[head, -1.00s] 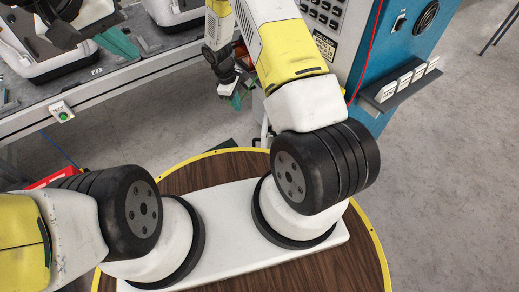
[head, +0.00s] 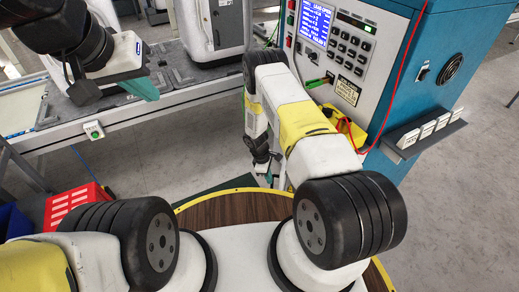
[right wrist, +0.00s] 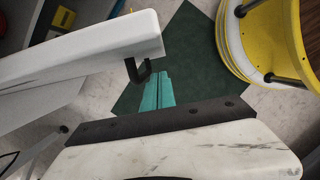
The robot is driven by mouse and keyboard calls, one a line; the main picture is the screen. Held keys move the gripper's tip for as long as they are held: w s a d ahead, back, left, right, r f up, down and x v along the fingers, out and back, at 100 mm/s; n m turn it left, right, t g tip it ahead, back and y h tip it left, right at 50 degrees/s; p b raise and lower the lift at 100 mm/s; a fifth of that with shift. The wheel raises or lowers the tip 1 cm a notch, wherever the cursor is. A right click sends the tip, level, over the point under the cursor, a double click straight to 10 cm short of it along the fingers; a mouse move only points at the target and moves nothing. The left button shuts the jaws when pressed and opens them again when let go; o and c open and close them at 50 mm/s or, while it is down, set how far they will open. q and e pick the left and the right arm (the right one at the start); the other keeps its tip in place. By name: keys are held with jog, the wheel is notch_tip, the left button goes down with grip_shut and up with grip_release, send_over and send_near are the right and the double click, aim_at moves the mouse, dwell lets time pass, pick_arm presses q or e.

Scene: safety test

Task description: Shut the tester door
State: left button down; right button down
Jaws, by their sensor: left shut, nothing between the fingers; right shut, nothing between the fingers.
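The tester is a tall cabinet with blue sides and a grey front at the right of the head view, with a lit blue screen (head: 315,22) and a keypad (head: 345,48). I cannot make out its door for certain in the head view. In the right wrist view a white panel (right wrist: 85,50) with a black hooked bracket (right wrist: 138,70) lies close beside my right gripper (right wrist: 153,90), whose teal fingers are shut and empty. I cannot tell whether they touch. My left gripper (head: 146,88) is shut and empty above the bench.
A bench (head: 185,95) with white machines (head: 210,25) and a green button (head: 93,130) runs along the left. A red crate (head: 75,205) stands on the floor. A shelf (head: 425,130) juts from the blue side. Floor at the right is clear.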

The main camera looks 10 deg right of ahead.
jog(key=shift+s+d+r, duration=0.1)
jog(key=shift+s+d, duration=0.15)
jog(key=shift+d, duration=0.4)
jog(key=shift+s+d, duration=0.2)
jog(key=shift+d, duration=0.4)
